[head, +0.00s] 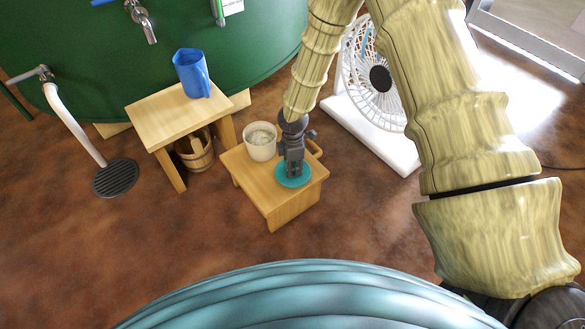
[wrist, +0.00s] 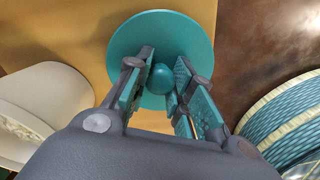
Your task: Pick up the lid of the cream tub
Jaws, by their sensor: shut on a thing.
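The lid (head: 293,174) is a flat teal disc with a round knob, at the small wooden table's front right part. My gripper (head: 293,168) points down over it. In the wrist view the lid (wrist: 190,35) shows beyond the fingers, and its knob (wrist: 160,78) sits between the two teal finger pads. My gripper is shut on the knob. I cannot tell whether the lid touches the tabletop or hangs just above it. The cream tub (head: 261,147) stands open, left of my gripper, with pale contents showing. It also shows at the left of the wrist view (wrist: 50,88).
The small table (head: 254,182) is bare at its front left. A second table (head: 165,122) holds a blue jug (head: 191,74), with a wooden bucket (head: 195,152) below. A white fan (head: 365,130) stands right.

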